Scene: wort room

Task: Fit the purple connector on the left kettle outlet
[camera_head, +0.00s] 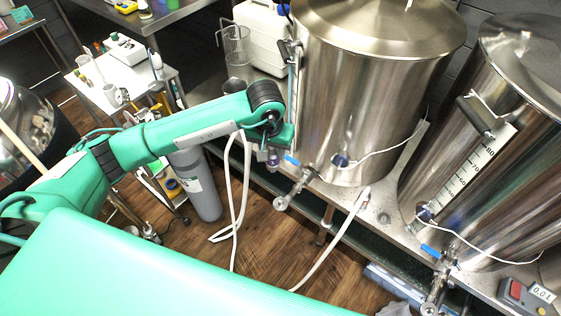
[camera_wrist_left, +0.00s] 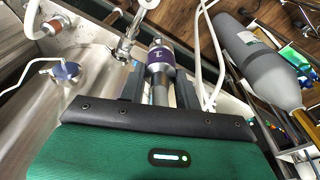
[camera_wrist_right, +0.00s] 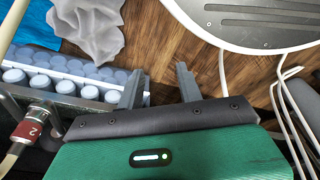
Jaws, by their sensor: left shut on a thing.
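The purple connector (camera_wrist_left: 160,58), a steel fitting with a purple band, is held between the fingers of my left gripper (camera_wrist_left: 160,88). In the head view the connector (camera_head: 273,158) shows below that gripper (camera_head: 276,140), left of the left kettle (camera_head: 370,100). The left kettle outlet (camera_head: 296,188) is a steel valve with a blue handle, low on the kettle's front. In the left wrist view the outlet (camera_wrist_left: 125,45) is just left of the connector, and the two look apart. My right gripper (camera_wrist_right: 160,88) is open and empty, away from the kettles.
The right kettle (camera_head: 490,140) has its own blue-handled valve (camera_head: 436,262). A white hose (camera_head: 240,190) hangs to the floor. A grey gas cylinder (camera_head: 197,180) stands behind my left arm. Near my right gripper are a rack of capped bottles (camera_wrist_right: 65,85), a red-banded connector (camera_wrist_right: 38,122) and a grey cloth (camera_wrist_right: 90,25).

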